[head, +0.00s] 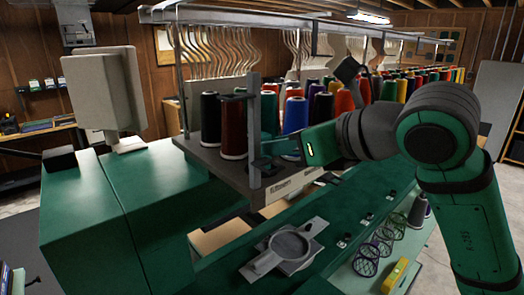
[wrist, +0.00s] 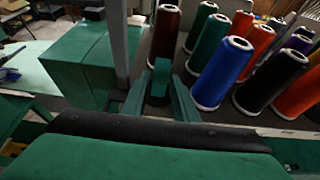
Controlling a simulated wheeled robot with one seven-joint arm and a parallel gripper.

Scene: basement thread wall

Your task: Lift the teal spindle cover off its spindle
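My gripper (head: 268,150) reaches in from the right to the front of the thread rack, beside its grey front post. In the wrist view its two teal fingers (wrist: 161,92) stand apart. A small upright teal piece (wrist: 162,68), which looks like the spindle cover, shows between the fingertips, with a dark round shape below it. I cannot tell whether the fingers touch the piece or grip it. In the head view the fingers and post hide this spot, and I cannot make out the cover or its spindle there.
A dark red cone (head: 233,128) stands just behind the post. A blue cone (head: 295,115) and a black cone (wrist: 272,82) stand close to the right. The grey post (wrist: 120,45) rises left of the fingers. Green machine housings (head: 90,225) are at the left.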

